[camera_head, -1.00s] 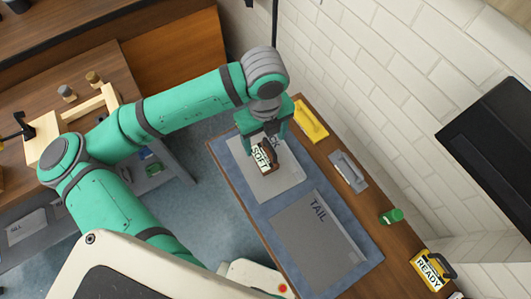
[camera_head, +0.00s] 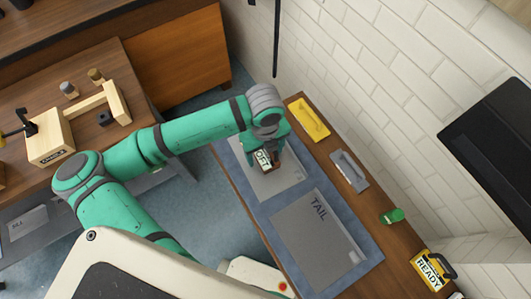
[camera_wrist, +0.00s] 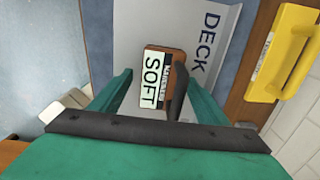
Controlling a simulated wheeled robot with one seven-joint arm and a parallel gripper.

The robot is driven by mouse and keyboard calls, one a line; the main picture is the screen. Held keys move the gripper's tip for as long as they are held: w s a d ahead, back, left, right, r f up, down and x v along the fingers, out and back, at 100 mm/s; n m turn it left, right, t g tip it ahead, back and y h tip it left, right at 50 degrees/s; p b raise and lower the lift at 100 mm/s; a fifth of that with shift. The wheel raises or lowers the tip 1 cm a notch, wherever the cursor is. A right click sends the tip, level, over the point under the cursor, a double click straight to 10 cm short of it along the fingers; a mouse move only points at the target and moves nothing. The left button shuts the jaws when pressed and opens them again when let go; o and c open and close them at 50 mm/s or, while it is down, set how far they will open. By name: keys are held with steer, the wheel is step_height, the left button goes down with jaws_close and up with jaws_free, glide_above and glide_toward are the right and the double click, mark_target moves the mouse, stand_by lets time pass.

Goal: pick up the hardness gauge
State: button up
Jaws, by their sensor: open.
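A small brown block with a white "SOFT" label and a dark handle, which looks like the hardness gauge (camera_head: 263,160), lies on the grey panel marked "DECK" (camera_head: 285,182). In the wrist view the gauge (camera_wrist: 152,85) shows its label and its handle on the right side. My gripper (camera_wrist: 158,77) is open, with one green finger on each side of the gauge and gaps between. In the head view my gripper (camera_head: 270,150) is over the gauge and hides part of it. I cannot tell how far the fingertips are above the panel.
A grey "TAIL" panel (camera_head: 310,235) lies on the same blue mat. Along the wall side are a yellow tool (camera_head: 308,118), a grey tool (camera_head: 349,171), a green object (camera_head: 392,216) and a yellow "READY" box (camera_head: 433,270). A wooden clamp piece (camera_head: 50,140) stands on the left bench.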

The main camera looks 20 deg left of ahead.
steer(key=c, duration=1.4)
